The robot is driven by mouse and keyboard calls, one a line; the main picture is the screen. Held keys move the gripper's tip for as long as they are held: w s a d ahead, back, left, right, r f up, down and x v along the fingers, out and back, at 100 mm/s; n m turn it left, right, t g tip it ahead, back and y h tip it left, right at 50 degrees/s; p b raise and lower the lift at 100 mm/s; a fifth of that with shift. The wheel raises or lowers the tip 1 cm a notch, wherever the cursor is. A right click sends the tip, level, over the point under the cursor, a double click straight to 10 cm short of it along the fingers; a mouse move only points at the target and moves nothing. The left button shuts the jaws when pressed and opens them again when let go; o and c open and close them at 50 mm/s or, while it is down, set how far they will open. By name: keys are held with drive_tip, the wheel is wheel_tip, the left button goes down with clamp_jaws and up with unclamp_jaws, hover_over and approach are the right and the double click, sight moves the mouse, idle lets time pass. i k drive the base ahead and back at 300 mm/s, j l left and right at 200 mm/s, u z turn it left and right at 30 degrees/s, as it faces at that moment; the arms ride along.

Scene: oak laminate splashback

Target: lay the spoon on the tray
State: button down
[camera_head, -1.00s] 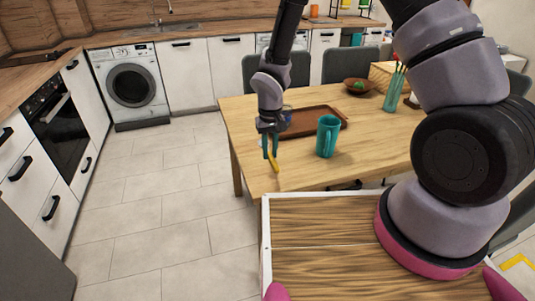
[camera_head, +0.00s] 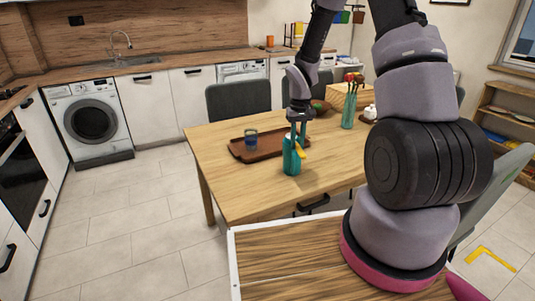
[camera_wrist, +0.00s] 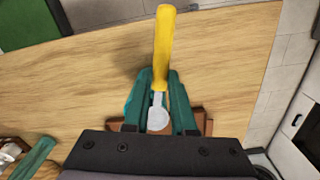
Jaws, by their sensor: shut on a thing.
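My gripper (camera_head: 298,133) is shut on the spoon and holds it above the table. The spoon's yellow handle (camera_wrist: 166,45) sticks out past the fingertips in the wrist view; its grey metal end (camera_wrist: 158,116) lies between the teal fingers.
A teal utensil holder (camera_head: 348,112) and a bowl (camera_head: 320,107) stand further back on the wooden table (camera_head: 232,195). The table's front left is clear. Dark chairs (camera_head: 238,101) stand behind.

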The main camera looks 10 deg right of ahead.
sight(270, 143)
drive_tip(key=i+l+u, duration=0.1)
drive_tip(key=l, duration=0.25)
drive_tip(key=i+l+u, duration=0.1)
drive_tip(key=i+l, duration=0.2)
drive_tip(key=i+l+u, duration=0.1)
drive_tip(key=l, duration=0.3)
drive_tip(key=i+l+u, duration=0.1)
drive_tip(key=l, duration=0.3)
drive_tip(key=i+l+u, duration=0.15)
drive_tip(key=i+l, duration=0.1)
drive_tip(key=l, duration=0.1)
